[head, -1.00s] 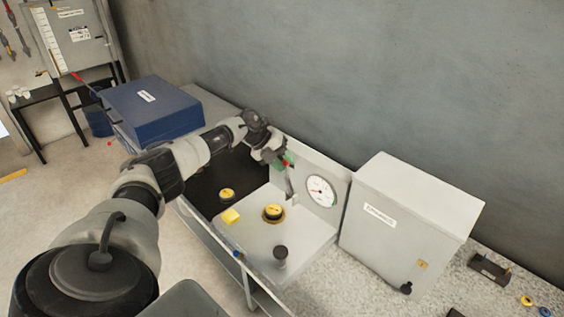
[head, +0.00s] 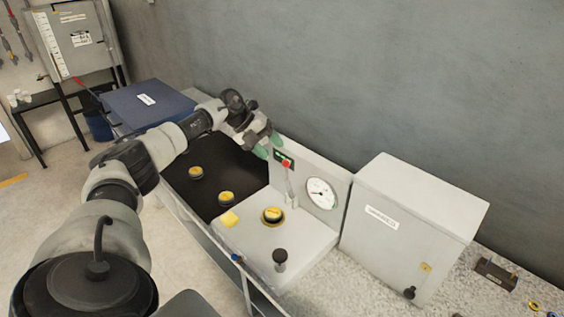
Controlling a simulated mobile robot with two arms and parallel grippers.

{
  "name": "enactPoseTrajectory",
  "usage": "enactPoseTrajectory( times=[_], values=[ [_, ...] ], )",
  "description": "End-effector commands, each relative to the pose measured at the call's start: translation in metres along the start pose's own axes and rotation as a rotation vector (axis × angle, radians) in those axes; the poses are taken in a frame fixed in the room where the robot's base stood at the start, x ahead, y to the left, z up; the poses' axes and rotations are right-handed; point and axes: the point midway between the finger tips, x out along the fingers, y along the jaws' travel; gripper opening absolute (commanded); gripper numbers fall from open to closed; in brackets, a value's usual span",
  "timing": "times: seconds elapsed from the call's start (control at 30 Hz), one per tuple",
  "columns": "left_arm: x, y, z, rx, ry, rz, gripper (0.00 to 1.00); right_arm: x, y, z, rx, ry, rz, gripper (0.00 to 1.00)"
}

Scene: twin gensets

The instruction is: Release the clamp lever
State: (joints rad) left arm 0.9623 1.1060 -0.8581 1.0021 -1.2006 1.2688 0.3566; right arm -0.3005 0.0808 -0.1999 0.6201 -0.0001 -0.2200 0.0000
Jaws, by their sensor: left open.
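My left gripper (head: 269,146) has green fingertips. It is open and empty, just left of and above a small green plate with a red button (head: 285,162) on the upright white panel. A slim grey lever (head: 289,186) stands just below that plate, left of the round dial (head: 321,193); the gripper looks apart from it. A short post with a black knob (head: 280,256) stands at the front of the white bench unit (head: 250,240). No readable label shows which of these is the clamp lever. My right gripper is out of view.
A white cabinet (head: 410,225) stands at right, a blue case (head: 148,105) at back left. A grey wall closes the back.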

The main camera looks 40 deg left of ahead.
Motion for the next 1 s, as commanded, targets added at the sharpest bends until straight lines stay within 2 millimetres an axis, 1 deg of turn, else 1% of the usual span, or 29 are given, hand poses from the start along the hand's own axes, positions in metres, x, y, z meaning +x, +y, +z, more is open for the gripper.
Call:
enactPoseTrajectory(
  times=[0.03, 0.1, 0.2, 0.3, 0.87, 1.0],
  values=[
    [-0.008, 0.002, 0.000, 0.001, -0.003, 0.000, 0.52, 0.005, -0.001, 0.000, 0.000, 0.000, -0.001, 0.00],
    [-0.018, 0.001, 0.001, 0.001, -0.003, 0.000, 0.52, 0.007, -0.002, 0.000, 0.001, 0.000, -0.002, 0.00],
    [-0.027, 0.001, 0.000, 0.002, -0.001, 0.000, 0.52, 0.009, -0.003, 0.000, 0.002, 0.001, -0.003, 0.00],
    [-0.032, 0.001, 0.000, 0.001, 0.000, 0.001, 0.52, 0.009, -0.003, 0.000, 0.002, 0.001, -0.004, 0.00],
    [-0.032, 0.000, 0.000, 0.000, 0.000, 0.001, 0.52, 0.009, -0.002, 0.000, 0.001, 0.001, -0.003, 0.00],
    [-0.033, 0.001, 0.000, 0.000, -0.001, 0.001, 0.52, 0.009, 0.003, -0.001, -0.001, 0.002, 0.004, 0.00]
  ],
)
